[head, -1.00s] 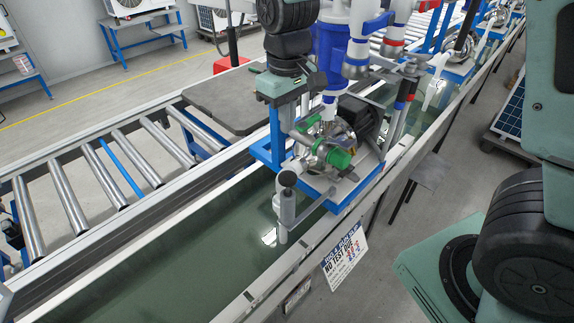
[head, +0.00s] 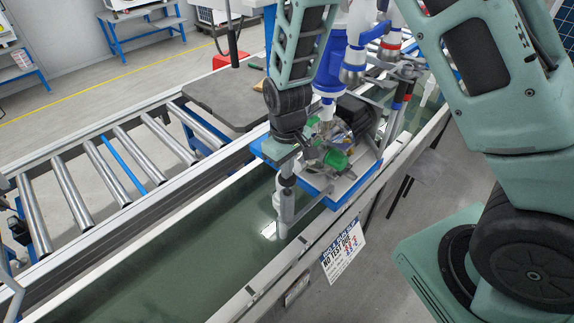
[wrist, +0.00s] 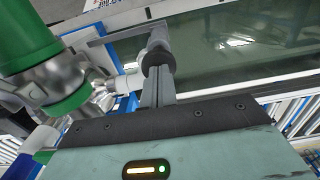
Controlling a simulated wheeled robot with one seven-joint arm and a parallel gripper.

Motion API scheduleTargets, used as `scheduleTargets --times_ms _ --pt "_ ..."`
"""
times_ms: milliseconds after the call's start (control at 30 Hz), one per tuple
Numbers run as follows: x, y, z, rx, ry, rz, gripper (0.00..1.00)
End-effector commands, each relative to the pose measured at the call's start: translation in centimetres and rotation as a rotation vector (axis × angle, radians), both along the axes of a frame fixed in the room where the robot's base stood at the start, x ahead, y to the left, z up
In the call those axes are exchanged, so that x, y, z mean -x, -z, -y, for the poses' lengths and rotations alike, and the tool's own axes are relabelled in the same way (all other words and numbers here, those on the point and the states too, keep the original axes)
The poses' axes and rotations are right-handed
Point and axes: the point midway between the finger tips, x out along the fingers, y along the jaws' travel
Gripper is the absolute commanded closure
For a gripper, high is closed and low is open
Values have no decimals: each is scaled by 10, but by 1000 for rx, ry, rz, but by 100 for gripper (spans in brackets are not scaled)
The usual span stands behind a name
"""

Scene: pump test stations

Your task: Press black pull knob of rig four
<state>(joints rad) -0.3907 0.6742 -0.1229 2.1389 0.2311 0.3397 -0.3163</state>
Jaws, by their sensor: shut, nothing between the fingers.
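The black pull knob (wrist: 158,58) is a dark round cap on an upright grey pipe at the near end of the pump rig. In the head view the knob (head: 287,182) sits just below my gripper (head: 286,168). In the wrist view my gripper's (wrist: 158,82) fingers are shut together, empty, with their tips at the knob. I cannot tell whether they touch it. The pump (head: 328,152), with green caps and a silver body, stands on a blue-edged base (head: 335,196) right beside the knob. My arm hides part of the pump.
The rig stands over a long water trough (head: 170,265). A roller conveyor (head: 110,165) runs along its left. A blue vertical cylinder (head: 330,70) and pipes rise behind the pump. A white sign (head: 343,250) hangs on the trough's right side. Open floor lies right of it.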

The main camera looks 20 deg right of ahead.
Motion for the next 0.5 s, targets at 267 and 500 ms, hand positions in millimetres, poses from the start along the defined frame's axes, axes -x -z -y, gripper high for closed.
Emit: scheduleTargets --times_ms 267,500 --pt "0 1 0 0 0 0 100" --pt "0 27 1 1 0 -3 100"
